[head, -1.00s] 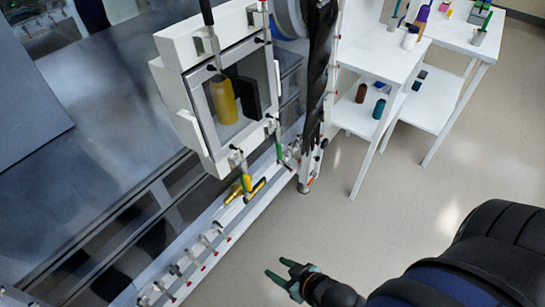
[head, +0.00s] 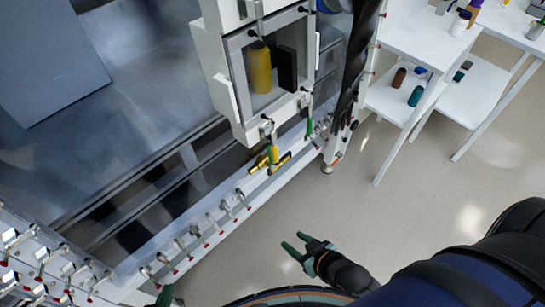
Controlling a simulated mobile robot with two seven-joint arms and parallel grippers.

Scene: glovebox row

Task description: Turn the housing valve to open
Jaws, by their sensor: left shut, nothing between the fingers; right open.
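A yellow valve-like fitting with a green part (head: 273,156) sits on the white rail below the windowed white housing (head: 238,125). It looks like the housing valve, but its handle position is too small to read. My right gripper (head: 293,250) is open and empty over the floor, below and apart from the fitting in the picture. The tip of my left gripper (head: 165,295) shows at the bottom edge, shut and empty, near the lower rail. Most of the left gripper is out of view.
Several small levers with red tips (head: 205,229) line the rail. A yellow cylinder (head: 260,68) stands behind the housing window. A black glove (head: 356,70) hangs to the right. White shelves (head: 400,100) stand further right. The floor (head: 400,220) between is clear.

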